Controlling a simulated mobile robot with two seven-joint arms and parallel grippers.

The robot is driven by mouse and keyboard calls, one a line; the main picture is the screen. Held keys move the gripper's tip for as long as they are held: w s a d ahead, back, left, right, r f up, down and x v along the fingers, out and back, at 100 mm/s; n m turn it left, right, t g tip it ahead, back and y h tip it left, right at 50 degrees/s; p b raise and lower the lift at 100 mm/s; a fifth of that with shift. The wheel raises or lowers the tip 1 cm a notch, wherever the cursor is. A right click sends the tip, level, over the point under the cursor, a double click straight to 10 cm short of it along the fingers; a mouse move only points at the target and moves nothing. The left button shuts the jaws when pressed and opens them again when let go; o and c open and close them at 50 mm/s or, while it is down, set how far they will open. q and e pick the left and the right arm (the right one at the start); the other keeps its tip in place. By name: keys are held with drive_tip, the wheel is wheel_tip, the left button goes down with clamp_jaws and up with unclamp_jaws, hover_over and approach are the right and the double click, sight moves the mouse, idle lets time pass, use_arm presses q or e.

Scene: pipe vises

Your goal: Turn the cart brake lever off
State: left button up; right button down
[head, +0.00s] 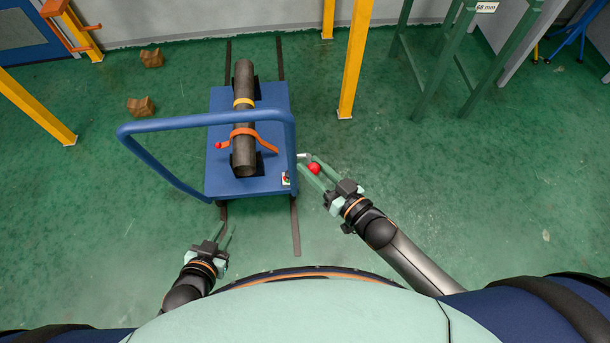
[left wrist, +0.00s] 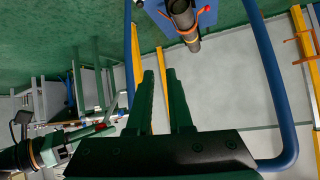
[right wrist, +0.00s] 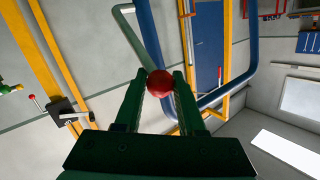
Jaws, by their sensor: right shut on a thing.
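The blue cart (head: 275,100) stands on the floor with its tubular push handle toward me. The brake lever (head: 304,156) is a short grey rod at the cart's right side, ending in a red ball knob (head: 314,168). My right gripper (head: 307,162) is shut on the red knob. In the right wrist view the knob (right wrist: 160,82) sits between the fingertips, and the lever rod (right wrist: 134,36) runs up and left from it. My left gripper (head: 227,227) is open and empty, low in front of the cart. Its parted fingers show in the left wrist view (left wrist: 159,73).
A dark pipe (head: 244,125) lies on the cart under an orange strap (head: 257,135). Yellow posts (head: 355,60) and a green stand (head: 465,60) are beyond. Two brown blocks (head: 141,106) lie at left.

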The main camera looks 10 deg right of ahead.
use_arm(q)
drive_tip(key=w+d+m+t+h, duration=0.1)
drive_tip(key=w+m, duration=0.1)
drive_tip(key=w+d+m+t, duration=0.1)
drive_tip(key=w+m, duration=0.1)
drive_tip(key=m, duration=0.1)
drive_tip(key=w+d+m+t+h, duration=0.1)
drive_tip(key=w+d+m, duration=0.1)
drive_tip(key=shift+w+r+m+h, duration=0.3)
drive_tip(key=shift+w+r+m, duration=0.1)
clamp_jaws()
drive_tip(key=d+r+m+g+h, duration=0.2)
drive_tip(key=d+m+g+h, duration=0.4)
drive_tip(key=m, duration=0.9)
drive_tip(key=w+d+r+m+g+h, duration=0.1)
drive_tip(key=d+m+g+h, duration=0.5)
drive_tip(key=m, duration=0.9)
drive_tip(key=shift+w+d+r+h, duration=0.15)
drive_tip(key=shift+d+r+h, duration=0.4)
drive_tip(key=shift+d, duration=0.75)
